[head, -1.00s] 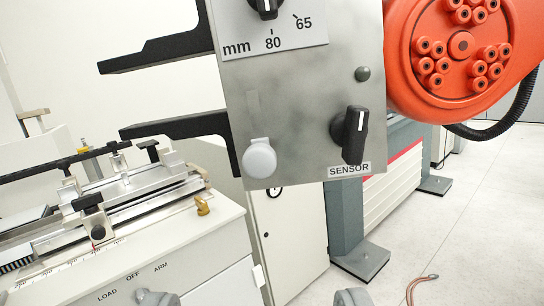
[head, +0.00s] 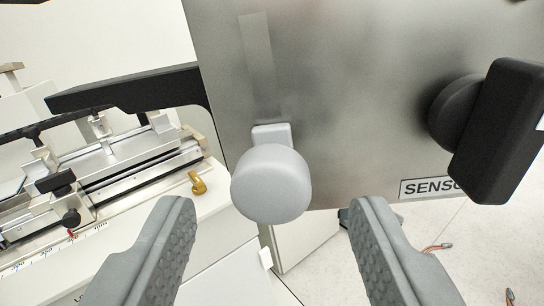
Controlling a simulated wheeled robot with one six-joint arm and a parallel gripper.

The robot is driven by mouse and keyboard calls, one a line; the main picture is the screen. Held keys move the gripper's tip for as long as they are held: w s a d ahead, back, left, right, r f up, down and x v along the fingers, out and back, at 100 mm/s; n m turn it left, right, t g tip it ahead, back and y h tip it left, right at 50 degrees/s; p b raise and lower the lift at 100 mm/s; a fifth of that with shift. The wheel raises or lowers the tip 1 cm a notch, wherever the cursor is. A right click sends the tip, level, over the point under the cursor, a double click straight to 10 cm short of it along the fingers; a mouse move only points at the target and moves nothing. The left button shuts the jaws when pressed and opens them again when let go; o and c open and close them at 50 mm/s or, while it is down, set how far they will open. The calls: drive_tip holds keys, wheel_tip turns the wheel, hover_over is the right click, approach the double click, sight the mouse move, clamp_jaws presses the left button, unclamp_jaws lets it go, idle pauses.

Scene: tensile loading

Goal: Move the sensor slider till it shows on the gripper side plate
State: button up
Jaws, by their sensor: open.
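The metal side plate (head: 350,90) fills the upper right of the head view. A round light-grey slider knob (head: 271,183) stands out from it near its lower left corner, below a faint vertical strip (head: 258,60). The plate carries a SENSOR label (head: 430,188), partly covered by a black rotary knob (head: 495,130). My gripper (head: 273,215) is open and empty. Its two grey fingers lie left and right of the slider knob, lower in the picture; I see no contact with it.
A black prong (head: 125,90) sticks out left from the plate. Behind at left is a white bench with a metal rail fixture (head: 110,165) and a small brass piece (head: 198,183). Cables (head: 437,246) lie on the pale floor at lower right.

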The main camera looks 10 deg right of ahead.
drive_tip(key=shift+x, duration=1.05)
drive_tip(key=shift+c, duration=0.4)
clamp_jaws()
drive_tip(key=shift+r, duration=0.3)
drive_tip(key=shift+o, duration=0.4)
unclamp_jaws()
drive_tip(key=shift+s, duration=0.1)
drive_tip(key=v, duration=1.7)
drive_tip(key=shift+s+a, duration=0.1)
drive_tip(key=shift+s, duration=0.05)
